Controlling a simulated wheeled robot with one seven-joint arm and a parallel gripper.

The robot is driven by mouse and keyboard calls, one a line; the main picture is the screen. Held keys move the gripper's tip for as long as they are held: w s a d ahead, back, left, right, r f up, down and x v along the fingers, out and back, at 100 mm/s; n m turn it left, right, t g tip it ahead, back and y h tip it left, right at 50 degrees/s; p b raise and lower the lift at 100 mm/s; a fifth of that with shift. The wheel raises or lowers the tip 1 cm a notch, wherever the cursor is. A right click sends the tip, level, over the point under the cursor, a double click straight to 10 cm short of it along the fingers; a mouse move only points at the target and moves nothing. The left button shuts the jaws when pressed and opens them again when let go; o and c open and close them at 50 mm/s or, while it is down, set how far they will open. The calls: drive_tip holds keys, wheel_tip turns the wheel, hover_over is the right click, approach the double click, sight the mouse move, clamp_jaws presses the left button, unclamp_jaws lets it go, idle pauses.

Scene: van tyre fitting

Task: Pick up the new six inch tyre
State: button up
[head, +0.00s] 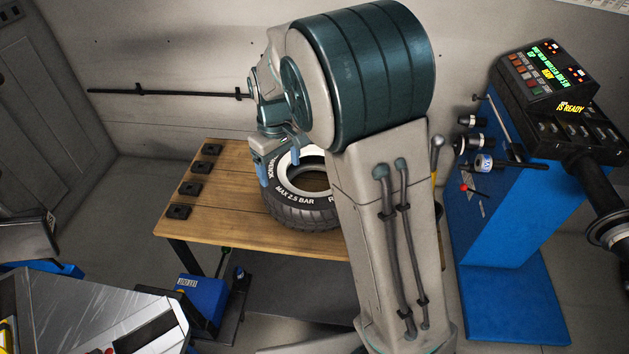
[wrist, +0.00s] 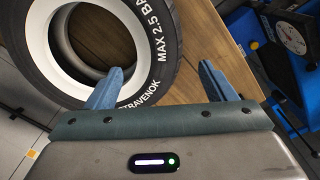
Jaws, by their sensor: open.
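The tyre (head: 303,212) lies flat on the wooden table, black with white lettering "MAX 2.5 BAR" and a white inner ring. My arm covers its right part in the head view. In the wrist view the tyre (wrist: 150,75) fills the upper left, its near wall close to the left finger. My gripper (wrist: 162,85) is open, with two blue fingers apart and nothing held between them. In the head view my gripper (head: 278,160) is over the tyre's left back side. I cannot tell whether the left finger touches the tyre.
The wooden table (head: 215,225) has several black blocks (head: 190,188) along its left edge. A blue machine with a lit panel (head: 545,75) stands at the right. A metal-topped machine (head: 90,310) is at the front left.

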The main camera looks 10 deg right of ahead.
sight(282, 191)
wheel_tip(282, 191, down, 8)
drive_tip(key=shift+r, duration=0.1)
drive_tip(key=shift+s+a+f, duration=0.1)
drive_tip(key=shift+a+f, duration=0.05)
drive_tip(key=shift+f, duration=1.2)
drive_tip(key=shift+s+a+f, duration=0.1)
drive_tip(key=shift+a+f, duration=0.05)
drive_tip(key=shift+f, duration=1.15)
drive_tip(key=c, duration=1.6)
drive_tip(key=shift+r, duration=0.15)
drive_tip(key=shift+c, duration=0.2)
